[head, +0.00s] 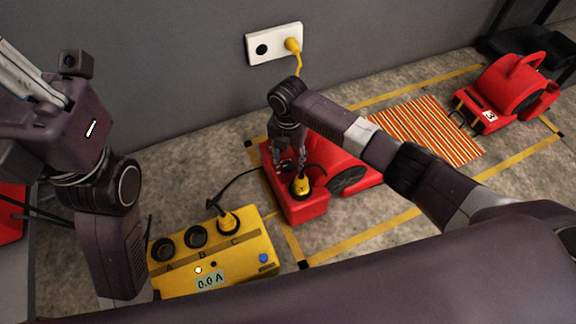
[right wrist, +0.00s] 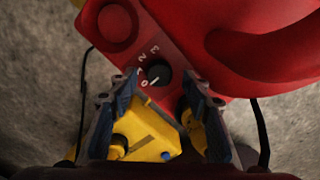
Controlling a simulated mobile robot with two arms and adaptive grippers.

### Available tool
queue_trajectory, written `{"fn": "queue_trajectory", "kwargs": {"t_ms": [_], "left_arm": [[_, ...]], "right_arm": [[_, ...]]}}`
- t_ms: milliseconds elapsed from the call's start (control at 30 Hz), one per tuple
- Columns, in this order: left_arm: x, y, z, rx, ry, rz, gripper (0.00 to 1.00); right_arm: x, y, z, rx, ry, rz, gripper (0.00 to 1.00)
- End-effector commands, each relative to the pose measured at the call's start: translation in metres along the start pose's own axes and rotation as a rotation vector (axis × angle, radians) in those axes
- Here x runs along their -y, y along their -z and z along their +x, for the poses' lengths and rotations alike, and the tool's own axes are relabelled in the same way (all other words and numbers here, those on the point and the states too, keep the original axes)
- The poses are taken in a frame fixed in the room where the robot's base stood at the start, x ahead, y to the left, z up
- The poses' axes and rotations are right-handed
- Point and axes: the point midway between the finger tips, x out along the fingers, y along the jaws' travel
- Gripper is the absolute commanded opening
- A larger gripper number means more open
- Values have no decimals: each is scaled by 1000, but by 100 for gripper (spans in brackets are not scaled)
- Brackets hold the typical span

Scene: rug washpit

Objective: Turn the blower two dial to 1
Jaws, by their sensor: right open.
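The dial's white mark points down and left, near the 0. My right gripper (right wrist: 168,112) is open, with one finger on either side just below the dial and nothing held. In the head view it hangs over the blower's left end (head: 289,168).
A yellow power box (head: 180,277) marked A, B, C stands at the lower left, with a plug (head: 229,222) in C. Another red blower (head: 505,90) stands beyond a striped rug (head: 425,130). A wall outlet (head: 262,49) holds a yellow plug. Yellow lines mark the floor.

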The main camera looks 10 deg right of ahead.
Motion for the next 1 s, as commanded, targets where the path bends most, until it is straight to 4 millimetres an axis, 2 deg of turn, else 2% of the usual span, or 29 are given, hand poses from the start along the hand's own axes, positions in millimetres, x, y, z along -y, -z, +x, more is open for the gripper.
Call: {"fn": "queue_trajectory", "kwargs": {"t_ms": [33,200,533,900,1000], "left_arm": [[-1,2,-1,-13,-4,1,0],[-2,5,4,-31,-12,4,0],[-2,6,6,-35,-14,5,0],[-3,6,6,-35,-14,4,0],[-3,6,6,-35,-14,4,0]], "right_arm": [[0,0,9,0,0,0,44],[-1,0,18,0,-1,0,44],[0,0,19,0,-1,0,44],[0,0,19,0,-1,0,5],[0,0,19,0,-1,1,2]]}}
